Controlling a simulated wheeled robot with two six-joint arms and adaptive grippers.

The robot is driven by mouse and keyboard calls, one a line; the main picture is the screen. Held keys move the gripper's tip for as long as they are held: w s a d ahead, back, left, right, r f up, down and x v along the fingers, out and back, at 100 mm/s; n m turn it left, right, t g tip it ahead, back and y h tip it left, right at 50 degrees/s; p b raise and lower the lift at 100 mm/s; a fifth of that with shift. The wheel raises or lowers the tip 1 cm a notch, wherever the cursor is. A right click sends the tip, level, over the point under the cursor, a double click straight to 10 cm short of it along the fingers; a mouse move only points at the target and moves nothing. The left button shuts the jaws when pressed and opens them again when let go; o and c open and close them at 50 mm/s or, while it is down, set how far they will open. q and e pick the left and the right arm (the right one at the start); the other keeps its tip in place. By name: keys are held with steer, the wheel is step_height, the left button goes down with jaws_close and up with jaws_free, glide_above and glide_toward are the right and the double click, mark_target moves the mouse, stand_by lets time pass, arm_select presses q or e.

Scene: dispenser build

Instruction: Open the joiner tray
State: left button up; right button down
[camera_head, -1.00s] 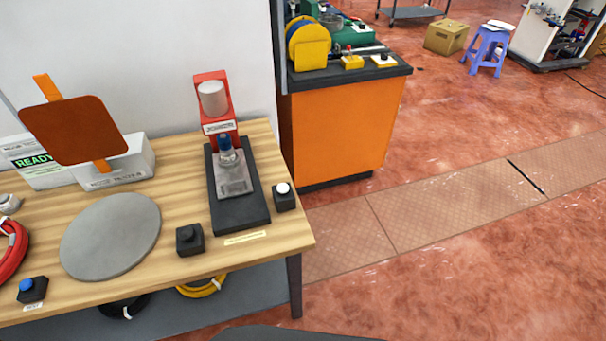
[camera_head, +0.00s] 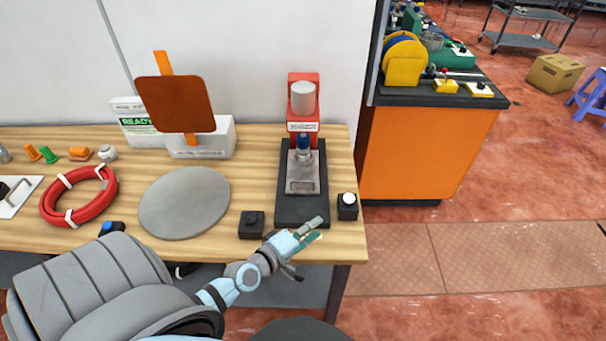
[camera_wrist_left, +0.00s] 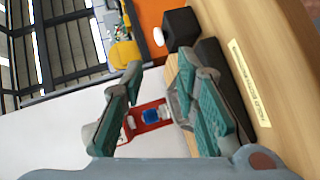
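The joiner is a red press (camera_head: 303,82) with a white cylinder, standing at the right end of the wooden table. Its black base (camera_head: 301,212) carries a grey metal tray (camera_head: 302,186), and a blue-capped part (camera_head: 303,145) stands at the tray's back under the press head. I cannot tell from the picture how far the tray is pulled out. My left gripper (camera_head: 314,230) is at the base's front end, near the table's front edge. In the left wrist view its fingers (camera_wrist_left: 165,85) are apart and empty, with the red press beyond them. My right gripper is not in view.
A black block (camera_head: 251,224) stands left of the base, and a black box with a white button (camera_head: 347,206) right of it. A grey disc (camera_head: 185,203), red hose coil (camera_head: 77,197) and orange paddle (camera_head: 176,104) are further left. An orange cabinet (camera_head: 420,150) stands at right.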

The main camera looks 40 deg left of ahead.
mark_target(303, 181)
arm_select(q)
steer(key=a+n+y, duration=0.5)
steer(key=a+n, duration=0.1)
steer(key=a, duration=0.4)
steer(key=shift+n, duration=0.3)
steer(key=b+x, duration=0.2)
steer(key=x, duration=0.5)
steer(key=b+x, duration=0.3)
steer(key=x, duration=0.4)
steer(key=shift+f+b, duration=0.25)
steer(key=shift+b, duration=0.05)
steer(key=shift+w+a, duration=0.15)
steer(key=shift+w, duration=0.15)
steer(key=shift+w+r, duration=0.1)
steer(key=shift+w, duration=0.1)
jaws_close()
